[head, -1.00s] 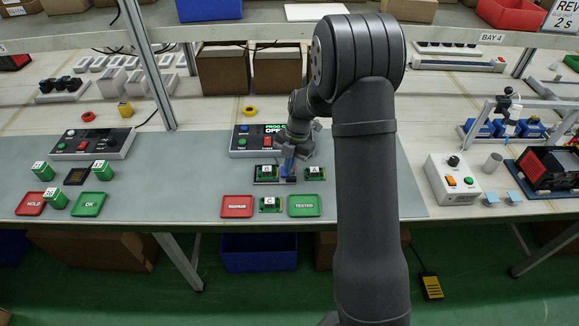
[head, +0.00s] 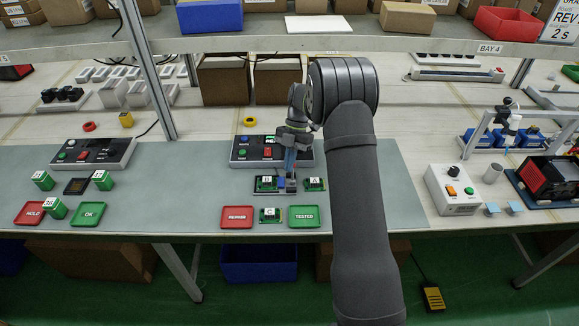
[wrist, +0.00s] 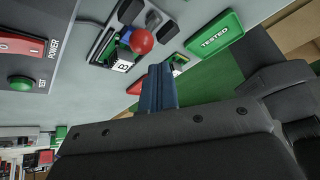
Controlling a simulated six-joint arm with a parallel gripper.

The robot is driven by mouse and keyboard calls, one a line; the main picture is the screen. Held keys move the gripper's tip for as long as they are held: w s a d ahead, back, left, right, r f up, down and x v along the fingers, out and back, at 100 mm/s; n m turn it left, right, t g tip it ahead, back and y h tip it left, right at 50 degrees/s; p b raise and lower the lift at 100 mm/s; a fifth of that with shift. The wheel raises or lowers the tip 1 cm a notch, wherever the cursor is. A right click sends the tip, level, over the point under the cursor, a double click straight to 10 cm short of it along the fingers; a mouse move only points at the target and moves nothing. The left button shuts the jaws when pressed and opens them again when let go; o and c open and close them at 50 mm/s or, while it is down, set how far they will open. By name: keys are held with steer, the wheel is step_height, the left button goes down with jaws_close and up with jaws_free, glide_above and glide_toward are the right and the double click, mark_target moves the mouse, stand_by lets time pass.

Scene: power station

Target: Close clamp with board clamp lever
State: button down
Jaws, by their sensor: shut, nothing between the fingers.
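The clamp fixture (head: 290,189) is a dark grey base on the mat, with green board B (head: 266,184) on it and a blue part beside the board. In the wrist view the fixture (wrist: 100,47) shows beyond the fingers, with board B (wrist: 122,64) in it. The lever's red ball knob (wrist: 142,41) stands out over the fixture; I cannot tell whether the clamp is open or closed. My gripper (head: 290,172) has blue fingers, shut and empty, pointing down over the fixture's right part. In the wrist view the fingertips (wrist: 157,68) appear apart from the knob.
A control box (head: 255,152) with buttons stands behind the fixture. Board A (head: 315,184) lies to the right and board C (head: 270,215) in front. The red tray (head: 237,217) and green TESTED tray (head: 304,217) lie at the mat's front. The left mat has another station.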

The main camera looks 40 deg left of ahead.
steer(key=shift+r, duration=0.15)
steer(key=shift+r, duration=0.7)
steer(key=w+a+r, duration=0.4)
steer(key=a+r, duration=0.1)
steer(key=r, duration=0.2)
steer(key=shift+w, duration=0.15)
stand_by(0.6)
steer(key=shift+d, duration=0.1)
stand_by(0.4)
